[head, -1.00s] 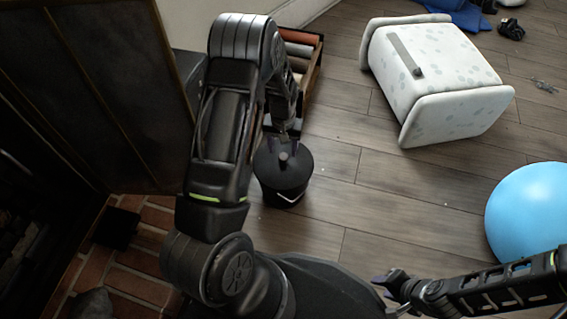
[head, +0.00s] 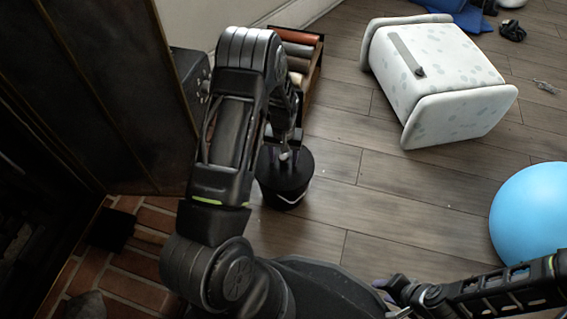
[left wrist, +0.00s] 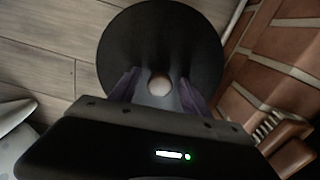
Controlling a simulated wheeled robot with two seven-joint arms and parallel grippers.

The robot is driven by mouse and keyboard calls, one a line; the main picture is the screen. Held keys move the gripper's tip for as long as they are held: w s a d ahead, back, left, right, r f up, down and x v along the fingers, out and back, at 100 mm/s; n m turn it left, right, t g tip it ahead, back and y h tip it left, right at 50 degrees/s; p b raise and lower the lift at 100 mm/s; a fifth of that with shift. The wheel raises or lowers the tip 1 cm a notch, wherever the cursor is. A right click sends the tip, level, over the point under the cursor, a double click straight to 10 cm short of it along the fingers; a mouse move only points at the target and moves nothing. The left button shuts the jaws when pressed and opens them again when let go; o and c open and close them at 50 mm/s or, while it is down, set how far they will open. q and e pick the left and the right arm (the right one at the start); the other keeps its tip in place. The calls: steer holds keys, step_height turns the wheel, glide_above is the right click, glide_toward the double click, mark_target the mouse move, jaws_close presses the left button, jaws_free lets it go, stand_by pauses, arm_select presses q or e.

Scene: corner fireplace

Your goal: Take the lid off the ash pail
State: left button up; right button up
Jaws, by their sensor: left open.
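The black ash pail (head: 287,190) stands on the wood floor, partly behind my left arm in the head view. Its round dark lid (left wrist: 160,40) fills the top middle of the left wrist view, with a pale round knob (left wrist: 159,86) at its centre. The knob also shows in the head view (head: 285,155). My left gripper (left wrist: 160,88) is open above the lid, its two fingers on either side of the knob; contact cannot be made out. My right gripper (head: 388,284) is low in the head view, away from the pail; its jaw state is unclear.
A wooden crate of rolled items (head: 300,50) stands behind the pail. A speckled white padded stool (head: 440,75) lies to the right, with a blue ball (head: 530,210) nearer. Brick hearth (head: 140,260) and a dark fireplace screen are at left. Floor between pail and ball is clear.

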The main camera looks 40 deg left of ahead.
arm_select(q)
steer(key=shift+c, duration=0.3)
jaws_close()
stand_by(0.5)
